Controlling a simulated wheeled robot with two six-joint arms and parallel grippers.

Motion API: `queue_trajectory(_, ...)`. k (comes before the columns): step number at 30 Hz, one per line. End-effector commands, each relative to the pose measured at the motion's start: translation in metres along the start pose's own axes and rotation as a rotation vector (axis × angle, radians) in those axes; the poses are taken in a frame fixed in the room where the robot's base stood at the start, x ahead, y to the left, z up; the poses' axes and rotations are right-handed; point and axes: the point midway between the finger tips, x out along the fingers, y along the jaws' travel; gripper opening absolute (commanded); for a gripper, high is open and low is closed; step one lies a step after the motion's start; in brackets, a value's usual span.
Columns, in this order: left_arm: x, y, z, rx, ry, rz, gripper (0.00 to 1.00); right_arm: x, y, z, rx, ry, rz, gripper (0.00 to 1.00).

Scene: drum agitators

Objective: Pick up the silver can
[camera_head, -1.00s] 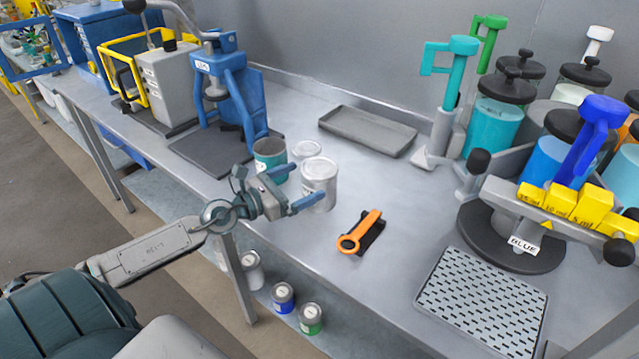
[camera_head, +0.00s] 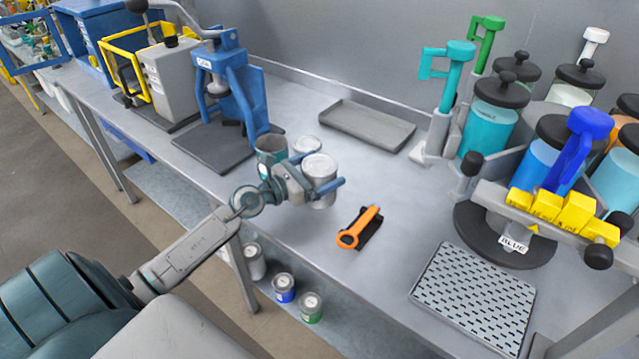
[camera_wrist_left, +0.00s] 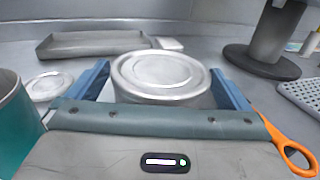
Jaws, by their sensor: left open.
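The silver can (camera_head: 319,170) stands upright on the grey bench, with its round lid on top. My left gripper (camera_head: 326,172) is open at the can, one finger on each side of it. In the left wrist view the can (camera_wrist_left: 162,76) sits between the two blue fingers of the gripper (camera_wrist_left: 160,90). A small gap shows at the left finger; the right finger is close to the can, and I cannot tell if it touches. The gripper hides the can's lower front. My right gripper is not in view.
A teal can (camera_head: 270,149) and a loose lid (camera_head: 306,146) are close to the left of the can. An orange-handled tool (camera_head: 358,228) lies to the right. A grey tray (camera_head: 366,126) is behind. A paint dispenser (camera_head: 513,232) stands at the right.

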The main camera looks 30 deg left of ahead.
Motion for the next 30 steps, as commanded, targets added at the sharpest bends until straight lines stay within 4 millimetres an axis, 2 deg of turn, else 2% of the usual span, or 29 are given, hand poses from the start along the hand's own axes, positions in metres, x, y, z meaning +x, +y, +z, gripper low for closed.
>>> queue_trajectory(2, 0.000, 0.000, 0.000, 0.000, 0.000, 0.000, 1.00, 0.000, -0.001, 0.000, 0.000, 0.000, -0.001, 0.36)
queue_trajectory(3, 0.000, 0.000, 0.000, 0.000, 0.000, 0.000, 0.96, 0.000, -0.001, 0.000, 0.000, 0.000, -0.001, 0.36)
queue_trajectory(9, 0.000, 0.000, 0.000, 0.000, 0.000, 0.000, 0.57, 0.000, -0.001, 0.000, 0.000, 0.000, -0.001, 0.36)
queue_trajectory(12, 0.000, 0.000, 0.001, 0.001, -0.002, 0.000, 0.41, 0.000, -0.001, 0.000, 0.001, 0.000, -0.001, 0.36)
queue_trajectory(20, 0.000, 0.000, 0.006, 0.001, -0.002, 0.000, 0.40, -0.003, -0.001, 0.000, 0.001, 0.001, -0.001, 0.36)
queue_trajectory(23, 0.000, 0.000, 0.020, 0.003, -0.002, -0.001, 0.40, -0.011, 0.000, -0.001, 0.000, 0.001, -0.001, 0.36)
queue_trajectory(30, 0.000, 0.000, 0.070, 0.006, -0.003, -0.001, 0.40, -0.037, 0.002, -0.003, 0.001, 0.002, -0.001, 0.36)
